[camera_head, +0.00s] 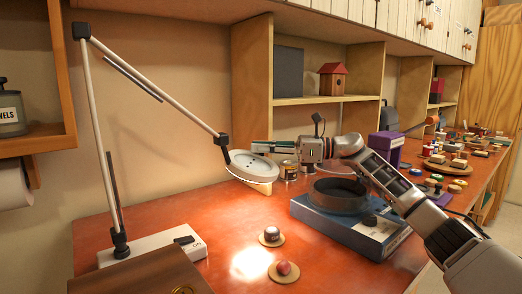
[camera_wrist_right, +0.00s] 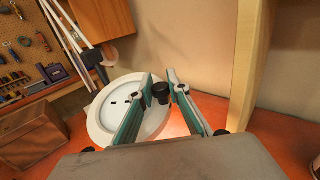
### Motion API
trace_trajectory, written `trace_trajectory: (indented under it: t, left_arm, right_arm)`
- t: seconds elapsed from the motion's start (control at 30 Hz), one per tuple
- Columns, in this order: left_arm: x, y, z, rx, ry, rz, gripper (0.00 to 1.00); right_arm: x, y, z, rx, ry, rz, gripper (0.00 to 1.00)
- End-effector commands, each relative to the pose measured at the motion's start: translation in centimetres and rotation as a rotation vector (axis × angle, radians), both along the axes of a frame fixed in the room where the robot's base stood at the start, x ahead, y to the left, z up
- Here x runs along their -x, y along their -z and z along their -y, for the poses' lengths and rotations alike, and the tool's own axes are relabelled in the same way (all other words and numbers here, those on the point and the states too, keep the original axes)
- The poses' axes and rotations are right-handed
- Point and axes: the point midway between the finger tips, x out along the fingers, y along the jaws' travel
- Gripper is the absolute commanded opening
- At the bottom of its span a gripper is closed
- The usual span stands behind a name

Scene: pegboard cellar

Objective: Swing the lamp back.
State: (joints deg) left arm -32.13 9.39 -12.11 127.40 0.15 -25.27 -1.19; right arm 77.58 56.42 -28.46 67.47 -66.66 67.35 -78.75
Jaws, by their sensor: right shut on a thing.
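The desk lamp has a jointed pale arm (camera_head: 102,130) rising from a white base (camera_head: 150,250) at the left of the bench. Its round white head (camera_head: 252,167) hangs over the bench near the middle of the head view and shows from close up in the right wrist view (camera_wrist_right: 98,118). My right gripper (camera_head: 262,147) is at the head's far edge. In the right wrist view its two green-sided fingers (camera_wrist_right: 161,90) are shut on a small black knob (camera_wrist_right: 161,93) at the head's edge. My left gripper is not in view.
Below the head, a small jar (camera_head: 271,234) and a red ball (camera_head: 284,268) sit on round coasters. A blue box (camera_head: 345,238) bearing a dark ring (camera_head: 338,204) stands under my right arm. A brown wooden case (camera_head: 135,278) is at the front left. Shelves line the wall.

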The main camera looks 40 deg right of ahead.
Motion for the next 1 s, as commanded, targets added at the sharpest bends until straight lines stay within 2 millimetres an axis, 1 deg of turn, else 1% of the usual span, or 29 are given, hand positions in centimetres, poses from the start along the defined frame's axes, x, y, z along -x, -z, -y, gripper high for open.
trace_trajectory:
  t: [0.13, 0.57, 0.6, 0.63, 0.67, 1.0]
  left_arm:
    - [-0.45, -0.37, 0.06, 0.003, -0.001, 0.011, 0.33]
    - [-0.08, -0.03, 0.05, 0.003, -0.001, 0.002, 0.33]
    - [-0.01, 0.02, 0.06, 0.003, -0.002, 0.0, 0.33]
    - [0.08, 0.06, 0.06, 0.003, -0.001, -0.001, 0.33]
    - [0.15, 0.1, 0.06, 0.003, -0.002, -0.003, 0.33]
    - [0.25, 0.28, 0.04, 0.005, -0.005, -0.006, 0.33]
  right_arm:
    - [-0.28, 0.02, 0.09, 0.001, 0.002, 0.002, 0.0]
    - [-0.37, -0.29, 0.18, 0.002, 0.006, 0.009, 0.0]
    - [-0.37, -0.31, 0.19, 0.002, 0.006, 0.009, 0.24]
    - [-0.35, -0.31, 0.16, 0.001, 0.005, 0.009, 0.32]
    - [-0.34, -0.29, 0.15, 0.001, 0.004, 0.009, 0.34]
    - [-0.19, -0.1, 0.16, 0.0, 0.001, 0.004, 0.34]
